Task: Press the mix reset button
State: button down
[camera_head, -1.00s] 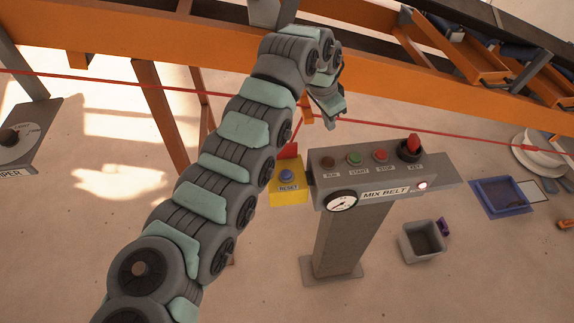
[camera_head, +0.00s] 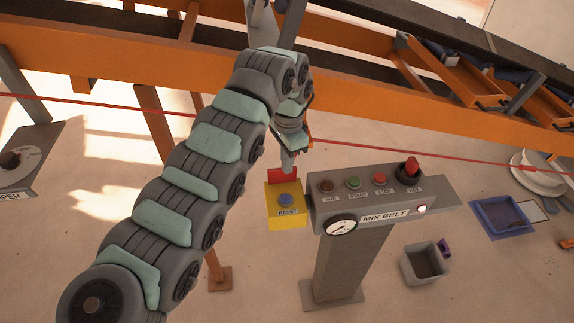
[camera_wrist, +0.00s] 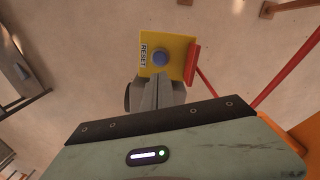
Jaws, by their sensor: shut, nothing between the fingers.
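The reset button (camera_head: 285,200) is a blue round button on a yellow box (camera_head: 287,222) labelled RESET, left of the mix belt panel. My gripper (camera_head: 288,170) is just behind the box in the head view, its tip close to the red part at the box's back edge. In the wrist view the blue button (camera_wrist: 161,58) sits on the yellow box (camera_wrist: 172,40), just beyond the tips of my gripper (camera_wrist: 160,82). The fingers are together and hold nothing. The button is in full view in the head view; I cannot tell the exact height of the fingertips above it.
The mix belt panel (camera_head: 385,192) has run, start and stop buttons, a red key knob (camera_head: 411,167) and a gauge (camera_head: 341,224). A red cord (camera_head: 400,150) runs behind it, below an orange conveyor frame (camera_head: 180,70). A grey bin (camera_head: 425,263) stands on the floor.

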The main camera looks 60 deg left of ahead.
aim_at(287, 196)
notch_tip(287, 196, down, 11)
jog(key=shift+s+f+p, duration=0.1)
jog(key=shift+s+p, duration=0.05)
jog(key=shift+p, duration=0.4)
jog(key=shift+d+f, duration=0.1)
jog(key=shift+f, duration=0.1)
jog(key=shift+f+p, duration=0.3)
jog(key=shift+f, duration=0.55)
notch_tip(287, 196, up, 5)
jog(key=p, duration=0.4)
jog(key=shift+f, duration=0.15)
notch_tip(287, 196, up, 10)
jog(key=b, duration=0.1)
jog(key=shift+w+a, duration=0.45)
